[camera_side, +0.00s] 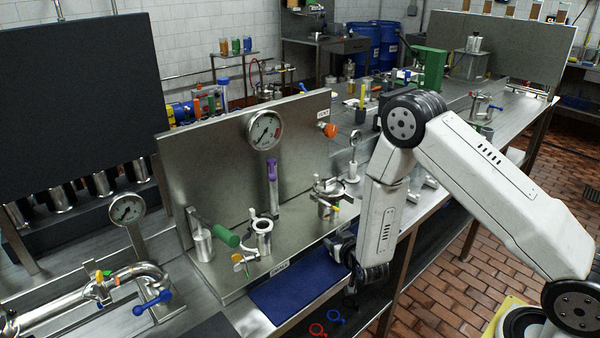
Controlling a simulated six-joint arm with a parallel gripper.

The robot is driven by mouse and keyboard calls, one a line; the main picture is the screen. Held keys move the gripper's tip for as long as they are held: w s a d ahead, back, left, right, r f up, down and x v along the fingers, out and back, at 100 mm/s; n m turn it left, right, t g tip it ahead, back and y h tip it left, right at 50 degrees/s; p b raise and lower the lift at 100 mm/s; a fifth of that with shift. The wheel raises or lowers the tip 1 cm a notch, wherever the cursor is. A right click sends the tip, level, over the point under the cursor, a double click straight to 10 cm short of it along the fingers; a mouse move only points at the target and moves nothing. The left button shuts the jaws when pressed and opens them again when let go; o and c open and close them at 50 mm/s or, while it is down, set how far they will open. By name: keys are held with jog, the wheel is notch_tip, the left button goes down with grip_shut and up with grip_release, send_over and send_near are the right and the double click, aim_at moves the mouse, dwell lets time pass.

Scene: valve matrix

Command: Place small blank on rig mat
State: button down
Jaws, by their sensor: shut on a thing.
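My gripper (350,288) is low at the front edge of the steel rig, beside the right end of a blue mat (292,292). It is dark and partly hidden by my wrist. I cannot pick out the small blank for certain. I cannot tell whether the held thing touches any surface.
The rig's upright panel (200,165) carries a pressure gauge (265,130). Its base holds a green-handled valve (228,237), a purple-topped tube (272,185) and a clamped fitting (328,192). A red ring (318,330) and a blue ring (337,317) lie at the front. Curved piping (120,280) stands left.

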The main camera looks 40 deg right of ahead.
jog(key=shift+f, duration=0.4)
jog(key=shift+f, duration=0.15)
jog(key=shift+c, duration=0.5)
grip_release()
jog(key=shift+s+r, duration=0.1)
jog(key=shift+r, duration=0.15)
jog(key=v, duration=1.1)
jog(key=shift+s+a, duration=0.2)
jog(key=shift+s, duration=0.1)
jog(key=shift+w+r, duration=0.1)
jog(key=shift+r, duration=0.05)
